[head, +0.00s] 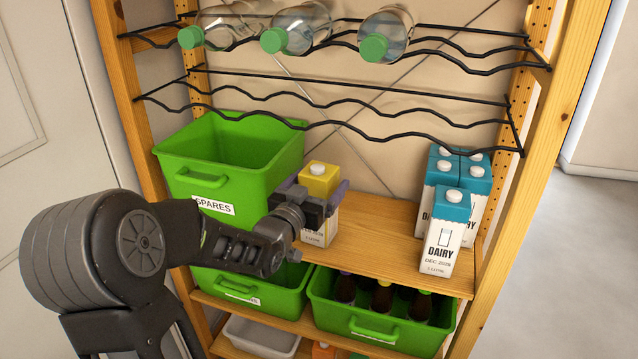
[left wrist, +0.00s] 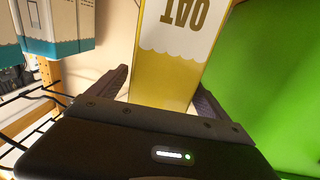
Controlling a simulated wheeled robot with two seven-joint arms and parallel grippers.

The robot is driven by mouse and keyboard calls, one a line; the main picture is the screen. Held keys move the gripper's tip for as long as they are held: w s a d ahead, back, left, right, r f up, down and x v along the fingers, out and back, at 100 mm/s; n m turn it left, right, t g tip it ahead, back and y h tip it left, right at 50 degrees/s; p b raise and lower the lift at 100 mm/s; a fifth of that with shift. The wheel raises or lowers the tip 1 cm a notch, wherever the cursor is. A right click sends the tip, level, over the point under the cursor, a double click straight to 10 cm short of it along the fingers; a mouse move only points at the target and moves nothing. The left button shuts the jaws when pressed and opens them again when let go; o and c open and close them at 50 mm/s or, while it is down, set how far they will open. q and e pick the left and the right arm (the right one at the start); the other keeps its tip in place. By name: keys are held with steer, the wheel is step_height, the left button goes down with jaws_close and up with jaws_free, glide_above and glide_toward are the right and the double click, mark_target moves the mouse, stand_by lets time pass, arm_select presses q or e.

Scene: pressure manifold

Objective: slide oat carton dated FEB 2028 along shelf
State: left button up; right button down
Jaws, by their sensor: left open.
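A carton with a yellow top and white cap (head: 319,180) stands upright on the wooden shelf, right of the SPARES bin. In the left wrist view this carton (left wrist: 180,45) reads OAT, upside down in the picture. Its date cannot be read. My left gripper (head: 312,199) is at the carton, with one finger on each side of it. In the left wrist view the open fingers (left wrist: 160,92) flank the carton; whether they touch it I cannot tell. The gripper and arm hide part of the carton's front. My right gripper is not in view.
Blue-topped DAIRY cartons (head: 440,230) stand at the shelf's right end, the front one dated DEC 2028. The green SPARES bin (head: 225,165) is close on the left. Bare shelf (head: 375,235) lies between. Wire racks (head: 340,125) with bottles (head: 385,35) hang above.

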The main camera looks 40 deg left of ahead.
arm_select(q)
steer(key=v, duration=0.8)
steer(key=shift+w, duration=0.1)
stand_by(0.4)
